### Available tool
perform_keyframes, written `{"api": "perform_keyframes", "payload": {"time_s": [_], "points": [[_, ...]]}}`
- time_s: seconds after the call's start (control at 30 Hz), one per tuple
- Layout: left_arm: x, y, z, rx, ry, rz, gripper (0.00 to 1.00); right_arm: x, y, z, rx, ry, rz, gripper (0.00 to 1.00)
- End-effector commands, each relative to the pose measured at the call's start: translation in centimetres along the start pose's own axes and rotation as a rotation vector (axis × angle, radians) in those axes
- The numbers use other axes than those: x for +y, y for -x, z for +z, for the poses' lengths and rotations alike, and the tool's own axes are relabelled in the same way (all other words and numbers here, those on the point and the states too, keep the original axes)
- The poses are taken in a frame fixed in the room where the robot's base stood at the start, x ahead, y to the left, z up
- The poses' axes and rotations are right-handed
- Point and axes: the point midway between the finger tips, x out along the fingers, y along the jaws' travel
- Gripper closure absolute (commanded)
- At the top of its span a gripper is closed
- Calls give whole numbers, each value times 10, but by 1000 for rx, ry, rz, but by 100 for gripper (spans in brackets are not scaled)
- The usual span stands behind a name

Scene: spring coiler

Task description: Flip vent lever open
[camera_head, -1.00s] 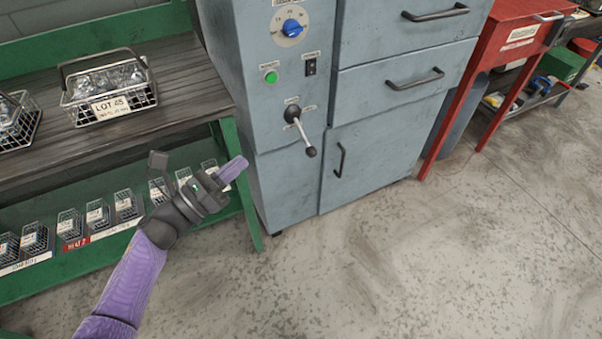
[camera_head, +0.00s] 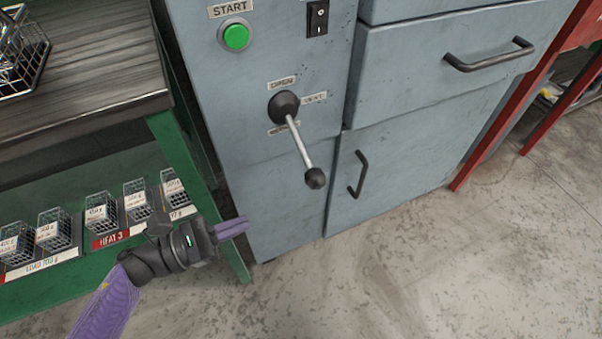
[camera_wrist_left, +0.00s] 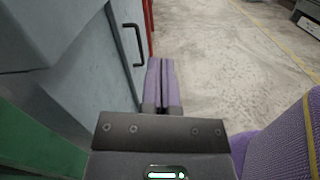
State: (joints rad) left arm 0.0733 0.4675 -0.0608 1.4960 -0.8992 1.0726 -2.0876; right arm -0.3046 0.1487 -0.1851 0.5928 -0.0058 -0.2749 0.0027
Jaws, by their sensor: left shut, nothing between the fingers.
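The vent lever (camera_head: 301,148) is on the front of the grey-blue cabinet. It has a black round hub, a silver rod and a black ball knob at its end. The rod slants down and to the right, away from the OPEN label (camera_head: 282,83) above the hub. My left gripper (camera_head: 246,227) is left of and below the knob, apart from it, near the cabinet's lower left edge. Its purple fingers are together and empty, and they also show in the left wrist view (camera_wrist_left: 161,62). The lever is not seen in the left wrist view. My right gripper is not in view.
A green START button (camera_head: 235,36) and a black switch (camera_head: 317,17) sit above the lever. A door handle (camera_head: 358,174) is right of the knob. A green-framed bench (camera_head: 203,185) with small wire baskets stands at left. The floor in front is clear.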

Motion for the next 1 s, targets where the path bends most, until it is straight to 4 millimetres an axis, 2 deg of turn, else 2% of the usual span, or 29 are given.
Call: {"api": "perform_keyframes", "payload": {"time_s": [0.33,0.47,0.8,0.9,1.0], "points": [[0,-6,2,-2,-1,0,100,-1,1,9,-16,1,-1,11],[0,-28,2,-4,-1,-1,100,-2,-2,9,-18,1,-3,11],[1,-102,2,-4,0,1,100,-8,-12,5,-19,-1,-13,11],[1,-105,24,-3,-4,0,100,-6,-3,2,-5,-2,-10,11],[2,-108,35,-1,-3,1,100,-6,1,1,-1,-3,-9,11]]}}
